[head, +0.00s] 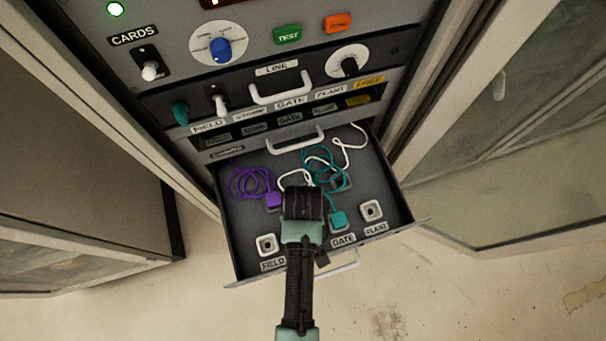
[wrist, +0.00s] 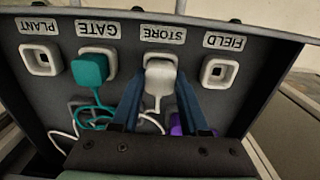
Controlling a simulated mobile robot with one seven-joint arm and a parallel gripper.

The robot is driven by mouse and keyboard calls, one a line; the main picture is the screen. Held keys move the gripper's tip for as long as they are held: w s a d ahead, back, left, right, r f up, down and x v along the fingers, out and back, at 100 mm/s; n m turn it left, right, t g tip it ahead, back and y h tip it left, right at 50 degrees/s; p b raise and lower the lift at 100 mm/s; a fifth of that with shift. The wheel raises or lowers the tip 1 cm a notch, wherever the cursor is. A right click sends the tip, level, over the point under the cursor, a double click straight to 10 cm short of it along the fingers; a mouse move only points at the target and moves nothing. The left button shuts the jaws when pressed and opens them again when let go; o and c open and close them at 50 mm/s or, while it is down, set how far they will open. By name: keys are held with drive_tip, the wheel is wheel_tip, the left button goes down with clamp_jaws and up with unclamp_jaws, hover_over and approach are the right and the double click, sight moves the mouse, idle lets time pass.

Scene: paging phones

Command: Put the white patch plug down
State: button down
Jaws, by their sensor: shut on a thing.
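The white patch plug (wrist: 160,80) is between the two blue fingers of my gripper (wrist: 160,92) in the wrist view. My gripper is shut on it. The plug is at the STORE position of the drawer, just below the STORE label (wrist: 163,34). I cannot tell whether it is seated in a socket or held just over it. In the head view my gripper (head: 303,205) hides the plug and the STORE label. The white cord (head: 346,152) loops across the back of the open drawer (head: 238,225).
A teal plug (head: 338,219) sits at GATE. The PLANT socket (head: 371,210) and FIELD socket (head: 267,244) are empty. A purple plug (head: 272,200) with coiled cord lies at the left. The panel (head: 180,85) with knobs and switches rises behind. Cabinet doors flank the drawer.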

drive_tip(key=shift+f, duration=0.25)
drive_tip(key=shift+c, duration=2.1)
unclamp_jaws()
wheel_tip(320, 180, up, 13)
drive_tip(key=shift+f, duration=0.2)
